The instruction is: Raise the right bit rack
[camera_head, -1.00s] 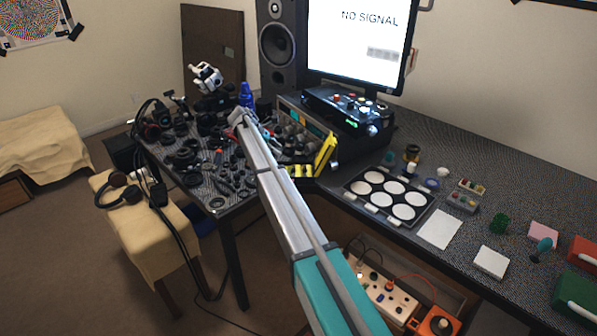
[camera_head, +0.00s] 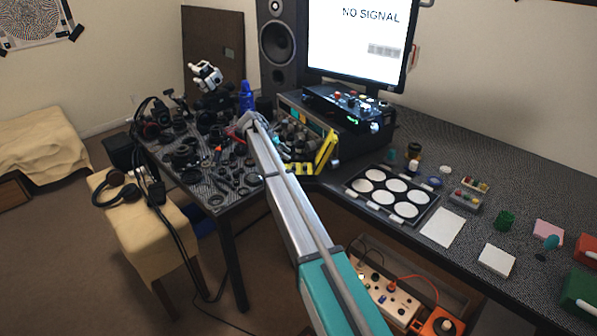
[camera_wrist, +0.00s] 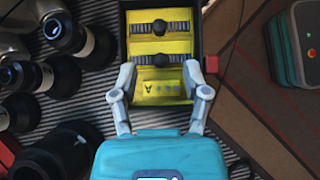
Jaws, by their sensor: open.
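An open black case with a yellow inside (camera_wrist: 146,92) lies below my gripper in the wrist view. Two dark ribbed rows, which look like bit racks, cross it: an upper one (camera_wrist: 177,28) and a lower one (camera_wrist: 181,61). I cannot tell which is the right rack. The yellow case (camera_head: 300,169) shows in the head view beside my arm, with a yellow panel (camera_head: 327,151) standing tilted. My gripper (camera_wrist: 161,94) is open, its fingers apart over the near part of the case, holding nothing. In the head view, my gripper (camera_head: 249,124) is small and blurred.
Dark lens parts (camera_wrist: 66,37) crowd the left of the case. A red block (camera_wrist: 211,64) sits at its right edge. A black control box (camera_head: 345,105) stands behind the case in the head view. A tray with white discs (camera_head: 392,192) lies to the right.

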